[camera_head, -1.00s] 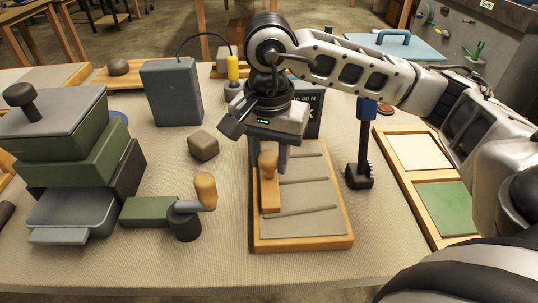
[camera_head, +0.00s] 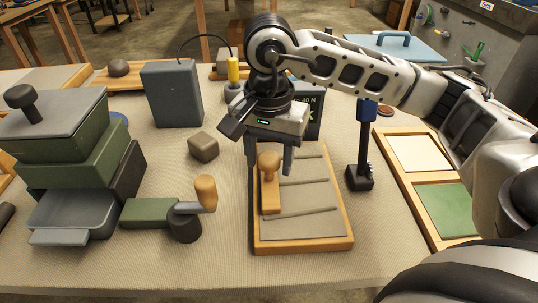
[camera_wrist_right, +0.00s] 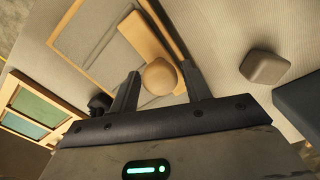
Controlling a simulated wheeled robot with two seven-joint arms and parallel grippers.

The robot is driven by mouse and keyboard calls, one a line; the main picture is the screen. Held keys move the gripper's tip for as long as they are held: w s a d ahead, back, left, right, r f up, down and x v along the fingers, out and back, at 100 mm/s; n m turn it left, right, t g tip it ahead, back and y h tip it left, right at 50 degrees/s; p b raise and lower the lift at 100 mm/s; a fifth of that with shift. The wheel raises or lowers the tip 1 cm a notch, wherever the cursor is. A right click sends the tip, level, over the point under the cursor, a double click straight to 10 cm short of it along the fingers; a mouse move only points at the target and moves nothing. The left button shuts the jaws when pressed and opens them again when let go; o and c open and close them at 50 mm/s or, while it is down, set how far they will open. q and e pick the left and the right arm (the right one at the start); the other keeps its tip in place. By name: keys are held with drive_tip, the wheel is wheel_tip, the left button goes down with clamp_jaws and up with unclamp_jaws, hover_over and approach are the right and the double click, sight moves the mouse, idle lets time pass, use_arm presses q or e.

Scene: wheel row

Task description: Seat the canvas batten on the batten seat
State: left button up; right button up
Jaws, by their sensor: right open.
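A wooden bar with a round knob, which I take for the canvas batten (camera_head: 270,195), lies along the left side of a wood-edged board with a grey face, which I take for the batten seat (camera_head: 303,245). My right gripper (camera_head: 269,168) is open at the bar's far, knobbed end. In the right wrist view the knob (camera_wrist_right: 160,77) shows between the two spread fingers, with a gap on each side. Whether the bar is fully down is hard to tell. My left gripper is out of view.
A green-and-grey crank piece (camera_head: 150,212) and stacked green boxes (camera_head: 75,150) stand left. A brown block (camera_head: 203,147) lies behind. A black upright tool (camera_head: 360,175) and a two-panel wooden tray (camera_head: 411,198) stand right. The front table strip is clear.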

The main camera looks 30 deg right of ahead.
drive_tip(key=shift+r+p, duration=0.7)
drive_tip(key=shift+r, duration=0.75)
drive_tip(key=shift+r, duration=0.2)
drive_tip(key=shift+o, duration=0.2)
drive_tip(key=o, duration=0.5)
drive_tip(key=shift+o, duration=0.4)
drive_tip(key=o, duration=0.5)
